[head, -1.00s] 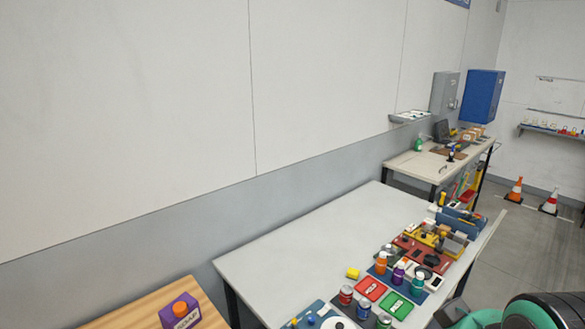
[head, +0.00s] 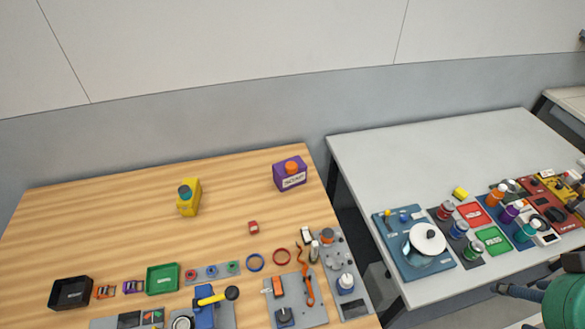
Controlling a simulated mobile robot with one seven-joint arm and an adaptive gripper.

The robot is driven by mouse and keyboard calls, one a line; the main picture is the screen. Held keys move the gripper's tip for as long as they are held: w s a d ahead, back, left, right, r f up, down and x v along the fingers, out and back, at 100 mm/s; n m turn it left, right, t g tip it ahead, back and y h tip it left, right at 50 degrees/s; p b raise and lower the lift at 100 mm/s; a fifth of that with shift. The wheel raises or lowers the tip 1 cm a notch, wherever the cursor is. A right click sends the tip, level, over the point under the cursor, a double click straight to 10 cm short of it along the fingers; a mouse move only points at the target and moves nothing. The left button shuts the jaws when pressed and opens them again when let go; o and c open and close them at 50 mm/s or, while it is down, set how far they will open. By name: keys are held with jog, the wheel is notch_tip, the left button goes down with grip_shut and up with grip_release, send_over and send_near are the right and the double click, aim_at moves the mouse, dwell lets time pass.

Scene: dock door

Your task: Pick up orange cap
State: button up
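An orange cap (head: 291,167) sits on top of a purple container (head: 289,180) with a white label. The container stands upright near the back right of the wooden table (head: 110,215). A yellow container (head: 188,203) with a dark teal cap (head: 185,192) stands to its left. Part of my arm shows at the lower right edge, in front of the grey table. My gripper cannot be made out in the head view.
On the wooden table's front lie a black tray (head: 70,292), a green tray (head: 163,279), rings and tool boards. The grey table (head: 400,160) to the right, across a gap, holds several bottles and a blue board (head: 393,250). The wooden table's back left is clear.

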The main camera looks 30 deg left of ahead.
aim_at(291, 165)
jog(key=shift+o, duration=0.6)
jog(key=w+a+r+n+p, duration=0.1)
jog(key=w+a+r, duration=0.1)
jog(key=w+a, duration=0.25)
jog(key=w+a+r+g+y+p, duration=0.1)
jog(key=w+a+r, duration=0.15)
jog(key=w, duration=0.35)
jog(key=w+a+r+n+p, duration=0.1)
jog(key=w+a+r, duration=0.1)
jog(key=w+a, duration=0.3)
jog(key=w+a+f+n+g+p, duration=0.2)
jog(key=w+a+f+p, duration=0.1)
jog(key=w+a, duration=1.1)
jog(key=w+a+f+p, duration=0.1)
jog(key=w+a+f, duration=0.15)
jog(key=a, duration=0.45)
jog(key=w+a+f+n+p, duration=0.1)
jog(key=a+f, duration=0.2)
jog(key=a, duration=0.3)
jog(key=w+a+f+p, duration=0.1)
jog(key=a+f, duration=0.2)
jog(key=a, duration=0.4)
jog(key=s+a+f+n+g+p, duration=0.1)
jog(key=s+a+f+p, duration=0.1)
jog(key=a+f, duration=1.1)
jog(key=a, duration=0.4)
jog(key=shift+n, duration=0.4)
jog(key=shift+f, duration=0.2)
